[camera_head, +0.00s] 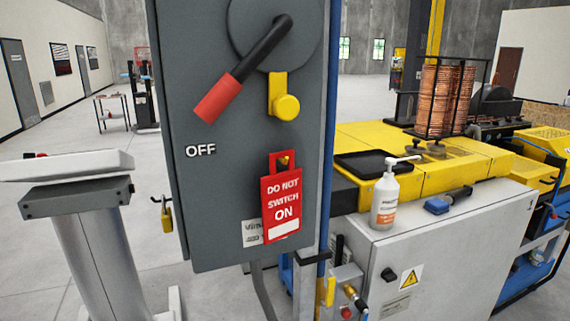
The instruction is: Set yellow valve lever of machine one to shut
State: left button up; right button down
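A small upright yellow part (328,291), which looks like the yellow valve lever, sits low on the left side of the light grey machine cabinet (450,262). Neither of my grippers is in view.
A tall grey switch box (225,190) fills the centre foreground, with a red-tipped lever (215,98) towards OFF and a red tag (281,205). A white-topped pedestal (75,165) stands left. A pump bottle (385,197) and copper coils (447,98) are on the right.

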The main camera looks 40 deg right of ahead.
aim_at(330, 284)
jog(key=z, duration=1.45)
